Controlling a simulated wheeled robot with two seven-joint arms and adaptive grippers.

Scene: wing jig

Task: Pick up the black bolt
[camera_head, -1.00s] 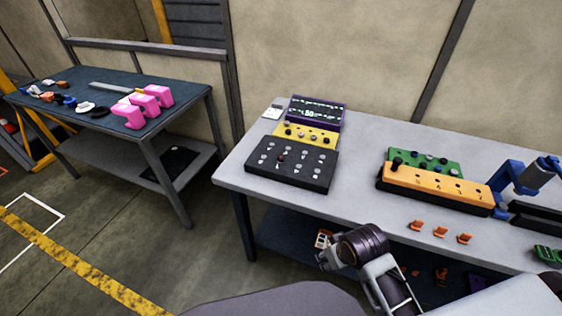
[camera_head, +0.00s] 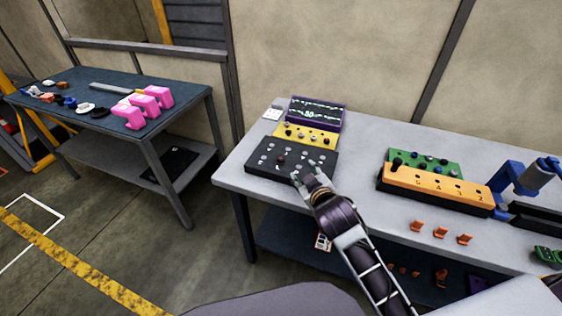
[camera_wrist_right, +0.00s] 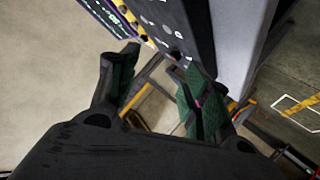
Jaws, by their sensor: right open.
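A small black bolt-like peg (camera_head: 397,161) stands upright at the left end of the orange numbered block (camera_head: 436,184). Small dark pegs also show on the yellow panel (camera_head: 305,134), so I cannot tell for certain which one is the black bolt. My right gripper (camera_head: 311,169) is open and empty over the front right part of the black panel (camera_head: 262,172), left of the orange block. In the right wrist view my open fingers (camera_wrist_right: 157,62) show with nothing between them, and the black panel (camera_wrist_right: 172,22) is beyond them. My left gripper is out of view.
A purple panel (camera_head: 318,110) stands behind the yellow one. A green panel (camera_head: 432,160) sits behind the orange block. Small orange clips (camera_head: 440,232) lie on the grey table (camera_head: 365,215) in front. A blue fixture (camera_head: 520,178) rises at right. Another table (camera_head: 190,92) with pink parts stands left.

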